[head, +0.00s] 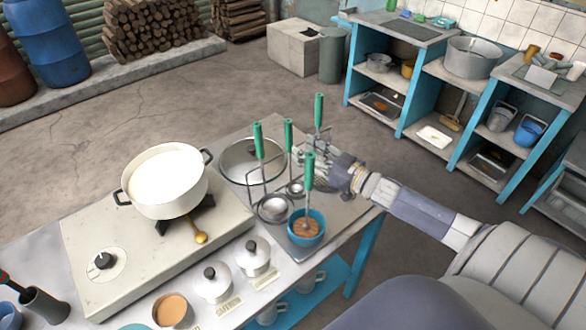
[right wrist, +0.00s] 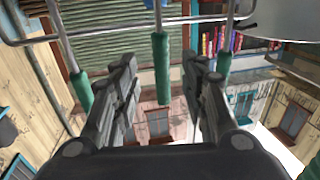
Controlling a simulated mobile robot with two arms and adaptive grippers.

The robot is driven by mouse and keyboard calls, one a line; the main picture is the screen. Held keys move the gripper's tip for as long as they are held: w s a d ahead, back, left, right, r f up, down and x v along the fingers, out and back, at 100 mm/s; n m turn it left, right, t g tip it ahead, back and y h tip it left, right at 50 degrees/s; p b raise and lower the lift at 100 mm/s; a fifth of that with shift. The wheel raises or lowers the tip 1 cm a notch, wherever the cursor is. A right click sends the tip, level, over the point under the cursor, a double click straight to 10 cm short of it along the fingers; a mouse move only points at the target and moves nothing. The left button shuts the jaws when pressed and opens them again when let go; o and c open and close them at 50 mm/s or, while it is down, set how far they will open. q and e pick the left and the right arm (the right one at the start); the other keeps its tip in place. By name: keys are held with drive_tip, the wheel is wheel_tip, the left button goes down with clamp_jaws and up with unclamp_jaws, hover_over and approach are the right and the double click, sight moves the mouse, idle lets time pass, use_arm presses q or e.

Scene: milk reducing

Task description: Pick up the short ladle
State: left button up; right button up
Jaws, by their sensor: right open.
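Several green-handled utensils stand upright in a wire rack on the table in the head view. One ladle (head: 273,208) has a larger round bowl; a smaller ladle bowl (head: 294,188) sits behind it to the right. I cannot tell for sure which is the short ladle. My right gripper (head: 318,166) reaches in from the right among the utensils, just right of the smaller bowl. In the right wrist view its fingers are apart, with a green handle (right wrist: 162,75) showing between them; I cannot tell its depth. My left gripper is not in view.
A white pot of milk (head: 165,180) stands on the stove at left. A round metal lid (head: 237,163) lies behind the rack. A blue bowl (head: 322,232) stands close to the right arm. White lidded jars (head: 213,286) line the front.

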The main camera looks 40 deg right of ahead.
sight(292, 143)
drive_tip(key=shift+w+a, duration=0.15)
drive_tip(key=shift+w, duration=0.4)
drive_tip(key=shift+w+a+f, duration=0.1)
drive_tip(key=shift+w, duration=0.15)
drive_tip(key=p+x, duration=0.1)
drive_tip(key=x, duration=0.3)
drive_tip(key=shift+w, duration=0.2)
drive_tip(key=shift+w+a+p, duration=0.15)
drive_tip(key=shift+w+p, duration=0.15)
clamp_jaws()
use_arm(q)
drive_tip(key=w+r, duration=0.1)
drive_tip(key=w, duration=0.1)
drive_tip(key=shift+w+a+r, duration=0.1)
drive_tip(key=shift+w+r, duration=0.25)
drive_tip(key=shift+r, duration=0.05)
